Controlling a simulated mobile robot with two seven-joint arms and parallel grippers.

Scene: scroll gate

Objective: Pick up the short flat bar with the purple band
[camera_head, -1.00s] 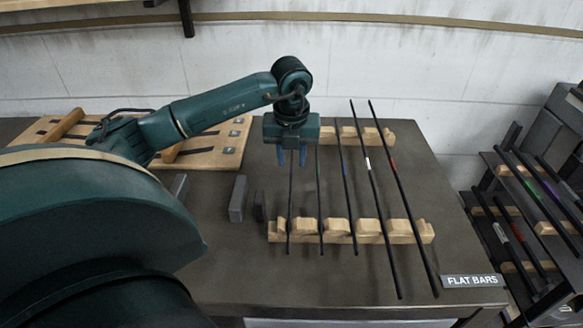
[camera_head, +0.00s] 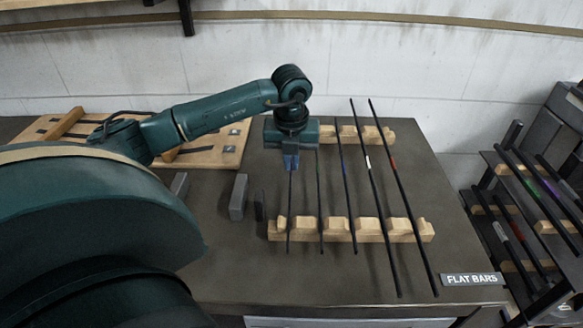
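Several thin dark flat bars lie across two notched wooden rests on the table. The leftmost and short bar (camera_head: 289,215) runs under my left gripper (camera_head: 291,166). A faint purplish tint shows on it just below the fingertips; the rest of its band is hidden by the fingers. My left gripper points down, with its blue fingers together on this bar. The bar's near end still lies in the near rest (camera_head: 345,237). My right gripper is not in view.
The neighbouring bars carry green (camera_head: 319,175), blue (camera_head: 343,167), white (camera_head: 368,163) and red (camera_head: 393,164) bands. Grey blocks (camera_head: 239,197) stand left of the rests. A wooden board (camera_head: 205,152) lies behind my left arm. A rack of bars (camera_head: 530,220) stands at the right.

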